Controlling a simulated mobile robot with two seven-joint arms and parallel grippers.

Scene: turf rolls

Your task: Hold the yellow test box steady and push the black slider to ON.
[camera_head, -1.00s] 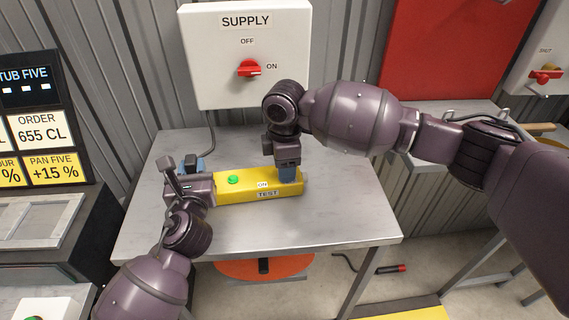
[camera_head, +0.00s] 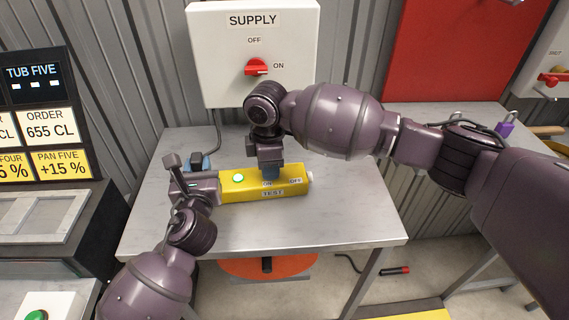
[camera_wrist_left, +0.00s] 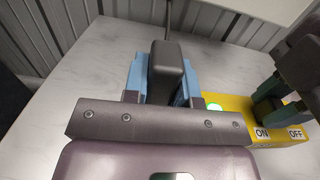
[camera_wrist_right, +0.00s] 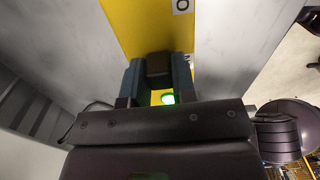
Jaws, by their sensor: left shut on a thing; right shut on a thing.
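The yellow test box (camera_head: 290,189) lies on the grey table, with ON, OFF and TEST labels and a bright green lamp (camera_head: 238,178) on top. My left gripper (camera_head: 196,166) is shut at the box's left end; in the left wrist view a dark block (camera_wrist_left: 166,68) sits between its blue fingers. My right gripper (camera_head: 268,172) is shut on the black slider, by the ON label, with the OFF label uncovered to its right. The fingers hide the slider in the head view; a dark piece (camera_wrist_right: 158,63) shows between them in the right wrist view.
A white SUPPLY box (camera_head: 218,60) with a red knob (camera_head: 257,67) hangs behind the table (camera_head: 330,225). The table's front and right are clear. An order display (camera_head: 40,120) stands left. A purple padlock (camera_head: 505,128) lies on the bench at right.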

